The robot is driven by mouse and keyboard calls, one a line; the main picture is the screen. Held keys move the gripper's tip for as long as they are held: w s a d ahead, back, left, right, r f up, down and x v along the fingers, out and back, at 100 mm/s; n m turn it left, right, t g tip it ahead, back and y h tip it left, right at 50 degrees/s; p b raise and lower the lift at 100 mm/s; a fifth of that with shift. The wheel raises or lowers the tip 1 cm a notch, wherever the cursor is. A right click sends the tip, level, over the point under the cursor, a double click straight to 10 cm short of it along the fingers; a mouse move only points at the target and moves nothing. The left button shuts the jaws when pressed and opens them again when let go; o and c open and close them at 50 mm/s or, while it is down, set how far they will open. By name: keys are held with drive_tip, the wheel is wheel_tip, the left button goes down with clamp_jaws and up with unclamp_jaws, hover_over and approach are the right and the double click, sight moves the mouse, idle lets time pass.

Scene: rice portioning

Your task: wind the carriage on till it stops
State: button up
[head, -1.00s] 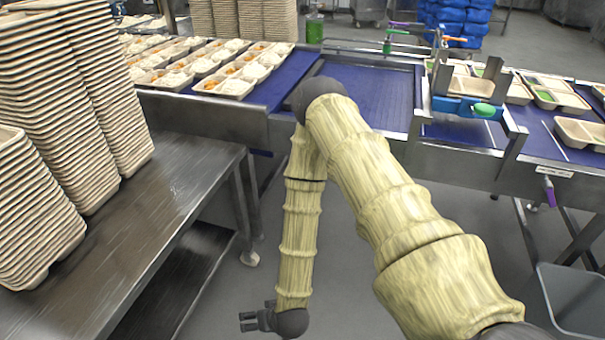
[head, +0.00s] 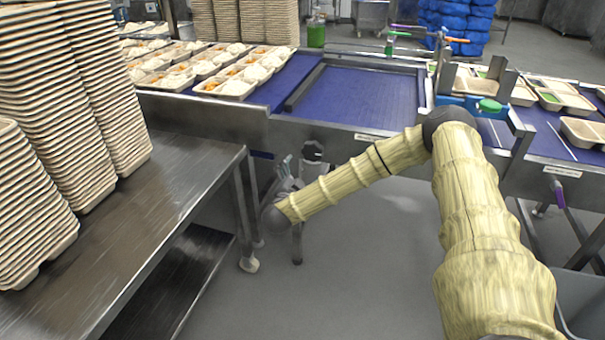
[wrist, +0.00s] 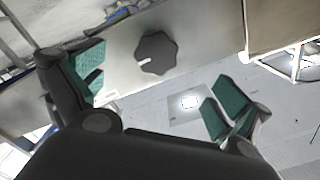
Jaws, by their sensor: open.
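A dark lobed knob (head: 312,150) sticks out from the front side of the conveyor frame, below the rail. In the wrist view the knob (wrist: 157,52) shows a white mark on its face, against a pale panel. My gripper (head: 284,172) is low in front of the frame, just left of the knob in the head view. In the wrist view my open gripper (wrist: 158,86) has its green-padded fingers wide apart, with the knob seen between and beyond them; no contact is visible. A blue carriage-like block (head: 470,103) with upright metal plates and a green knob (head: 489,105) spans the belt at right.
A steel table (head: 165,190) with tall stacks of trays (head: 60,90) stands at left, its leg near my gripper. Filled trays (head: 225,85) sit on the belt at left. The middle belt (head: 360,97) is bare. A grey bin (head: 585,300) stands at lower right.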

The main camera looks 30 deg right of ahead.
sight(311, 153)
drive_tip(key=shift+h, duration=0.3)
drive_tip(key=x, duration=0.4)
drive_tip(key=b+x, duration=0.1)
drive_tip(key=x, duration=0.2)
drive_tip(key=b+x, duration=0.1)
drive_tip(key=x, duration=0.3)
drive_tip(key=shift+d+r, duration=0.1)
drive_tip(key=shift+d, duration=0.45)
drive_tip(key=shift+c, duration=0.2)
drive_tip(key=c, duration=1.1)
drive_tip(key=shift+r+n+p, duration=0.2)
drive_tip(key=shift+n+p, duration=0.2)
drive_tip(key=shift+p, duration=0.6)
drive_tip(key=shift+f+n+p, duration=0.1)
drive_tip(key=shift+n+p, duration=0.8)
drive_tip(key=shift+p, duration=0.25)
drive_tip(key=shift+s+f, duration=0.1)
drive_tip(key=shift+f, duration=0.05)
